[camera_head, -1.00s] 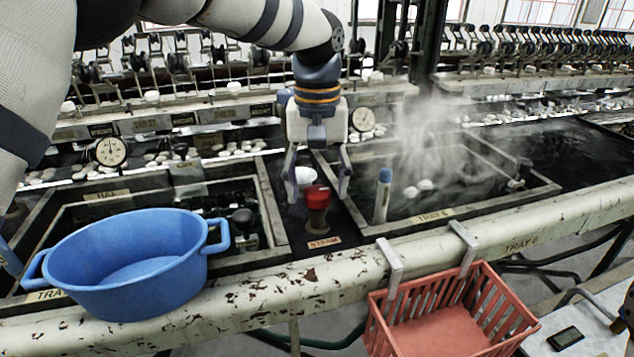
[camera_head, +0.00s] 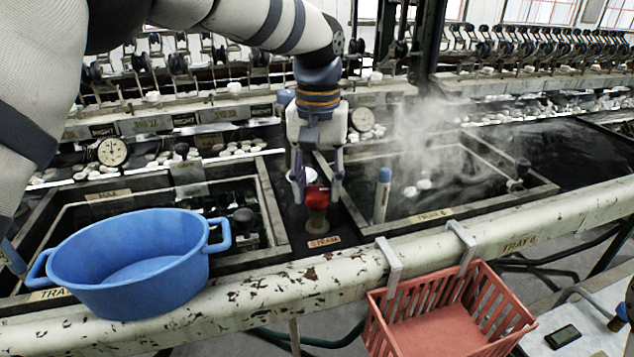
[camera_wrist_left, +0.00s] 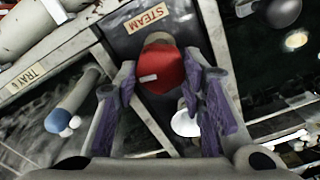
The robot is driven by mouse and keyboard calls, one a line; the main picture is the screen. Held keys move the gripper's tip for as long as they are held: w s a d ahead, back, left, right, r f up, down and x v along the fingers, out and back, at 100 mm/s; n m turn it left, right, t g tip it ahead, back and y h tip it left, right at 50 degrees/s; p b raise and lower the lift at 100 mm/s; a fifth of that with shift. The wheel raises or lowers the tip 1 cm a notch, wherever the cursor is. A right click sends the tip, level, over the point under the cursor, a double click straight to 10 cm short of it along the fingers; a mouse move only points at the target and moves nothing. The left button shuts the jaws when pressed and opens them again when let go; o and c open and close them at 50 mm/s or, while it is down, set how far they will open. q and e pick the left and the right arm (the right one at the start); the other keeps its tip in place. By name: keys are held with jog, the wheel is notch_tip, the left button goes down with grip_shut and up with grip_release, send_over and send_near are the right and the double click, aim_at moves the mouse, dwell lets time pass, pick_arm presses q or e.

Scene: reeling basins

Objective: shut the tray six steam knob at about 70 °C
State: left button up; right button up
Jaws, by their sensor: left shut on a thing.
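The red steam knob (camera_head: 317,197) sits on a brass-coloured stem behind a STEAM label (camera_head: 324,241), between two basins. My left gripper (camera_head: 317,190) points down over it, its fingers shut on the knob's sides. In the left wrist view, the red knob (camera_wrist_left: 160,72) with a short white mark lies between the purple finger pads. The tray six basin (camera_head: 540,192) is right of the knob, with steam rising from its dark water. A round dial (camera_head: 361,118) stands behind the knob; its reading is too small to tell. My right gripper is out of view.
A blue tub (camera_head: 130,265) stands on the front rail at left. A blue-capped cylinder (camera_head: 383,195) stands close right of the knob. A red basket (camera_head: 445,325) hangs from the rail. A white ladle-like bowl (camera_head: 306,175) is just behind the knob.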

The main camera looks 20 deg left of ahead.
aim_at(318, 190)
pick_arm(q)
jog(key=m, duration=0.4)
jog(key=shift+m+p, duration=0.3)
jog(key=shift+m, duration=1.2)
jog(key=o, duration=1.1)
jog(key=shift+o, duration=0.2)
notch_tip(318, 190, up, 12)
